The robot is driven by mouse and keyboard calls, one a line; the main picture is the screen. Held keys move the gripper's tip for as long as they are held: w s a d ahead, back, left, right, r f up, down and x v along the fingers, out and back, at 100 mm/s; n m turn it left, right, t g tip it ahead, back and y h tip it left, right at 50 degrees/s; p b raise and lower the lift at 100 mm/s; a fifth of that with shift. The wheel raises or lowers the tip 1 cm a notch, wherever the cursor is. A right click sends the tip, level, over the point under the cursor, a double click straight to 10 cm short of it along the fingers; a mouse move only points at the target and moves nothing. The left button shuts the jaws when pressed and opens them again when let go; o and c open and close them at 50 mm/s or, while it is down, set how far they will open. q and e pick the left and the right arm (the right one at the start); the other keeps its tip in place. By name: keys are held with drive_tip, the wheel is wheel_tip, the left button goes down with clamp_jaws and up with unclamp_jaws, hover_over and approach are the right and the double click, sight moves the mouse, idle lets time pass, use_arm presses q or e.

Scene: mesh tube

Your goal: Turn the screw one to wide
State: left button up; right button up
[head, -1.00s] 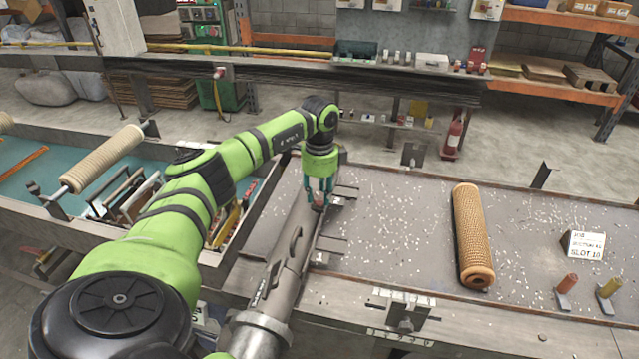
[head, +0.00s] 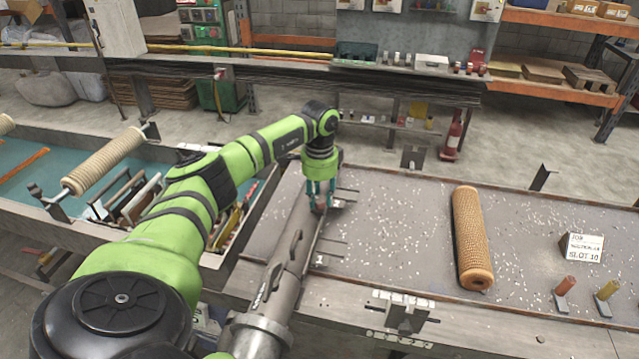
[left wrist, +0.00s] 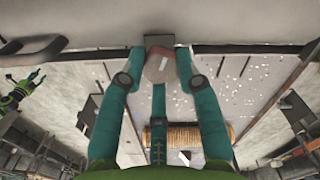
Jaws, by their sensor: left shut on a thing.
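A round reddish-brown screw knob with a white mark shows in the left wrist view (left wrist: 161,66), between the fingertips of my left gripper (left wrist: 160,78). In the head view the knob (head: 318,209) is small, at the upper end of a long grey metal tube (head: 290,255). My left gripper (head: 320,198) points down with its teal fingers shut on the knob. Which way the white mark counts on a scale cannot be told. My right gripper (left wrist: 25,90) shows small at the left of the left wrist view, its fingers spread and apparently empty.
A tan mesh roll (head: 470,235) lies on the speckled bench (head: 395,240). A card (head: 582,247) reads JOB and SLOT 10. Red (head: 565,287) and yellow (head: 608,290) handles stand at the front right. A tray (head: 125,205) of tools lies left.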

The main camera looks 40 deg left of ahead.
sight(320, 199)
use_arm(q)
drive_tip(key=shift+s+f, duration=0.1)
drive_tip(key=shift+f, duration=0.05)
drive_tip(key=o, duration=1.2)
drive_tip(key=shift+c, duration=0.2)
drive_tip(key=shift+r, duration=0.2)
wheel_tip(320, 199, up, 12)
drive_tip(key=shift+f, duration=0.15)
